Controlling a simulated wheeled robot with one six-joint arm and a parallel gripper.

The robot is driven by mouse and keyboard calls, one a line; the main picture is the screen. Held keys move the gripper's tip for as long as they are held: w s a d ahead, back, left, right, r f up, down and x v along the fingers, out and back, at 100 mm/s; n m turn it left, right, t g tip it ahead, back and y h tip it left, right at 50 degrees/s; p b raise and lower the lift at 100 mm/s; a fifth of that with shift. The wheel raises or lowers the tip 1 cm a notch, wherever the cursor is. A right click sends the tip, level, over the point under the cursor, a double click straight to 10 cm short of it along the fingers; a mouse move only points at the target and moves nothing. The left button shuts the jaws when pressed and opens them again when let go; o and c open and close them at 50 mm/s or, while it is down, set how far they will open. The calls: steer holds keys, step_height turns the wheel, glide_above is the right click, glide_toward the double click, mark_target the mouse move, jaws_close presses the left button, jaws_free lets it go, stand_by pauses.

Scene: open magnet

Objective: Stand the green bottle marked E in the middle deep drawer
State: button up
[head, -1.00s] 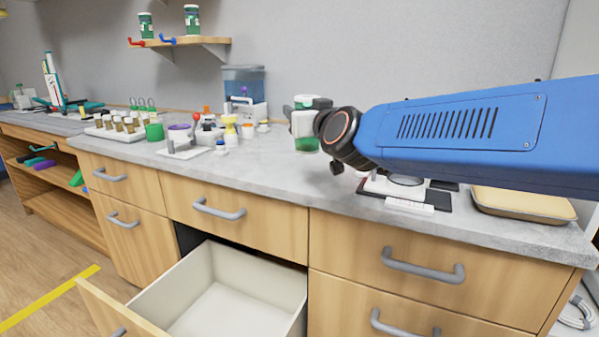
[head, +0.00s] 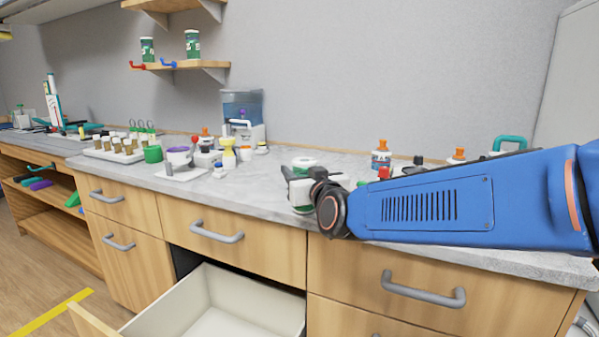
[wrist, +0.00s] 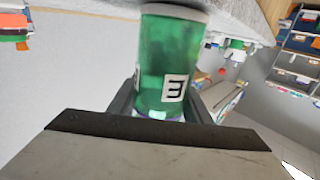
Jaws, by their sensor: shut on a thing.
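My gripper (head: 300,187) is shut on the green bottle marked E (wrist: 160,60). The wrist view shows the bottle between the two fingers, with a white label bearing a dark E and a pale end at the top of the picture. In the head view the bottle's white-and-green top (head: 304,163) shows above the gripper, which covers most of its body. The bottle looks about upright, held near the counter's front edge. The middle deep drawer (head: 252,294) is pulled open below and left of the gripper. Its visible inside is pale and empty; its lower part is cut off.
The grey counter (head: 265,195) overhangs the drawer's back. A closed drawer with a grey handle (head: 217,232) is above it. Sample jars, a blue-topped tank (head: 242,105) and orange-capped bottles (head: 381,155) stand on the counter. Two green bottles (head: 192,45) stand on a wall shelf.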

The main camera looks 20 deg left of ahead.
steer(key=o, duration=1.3)
steer(key=shift+f, duration=0.15)
steer(key=shift+o, duration=0.2)
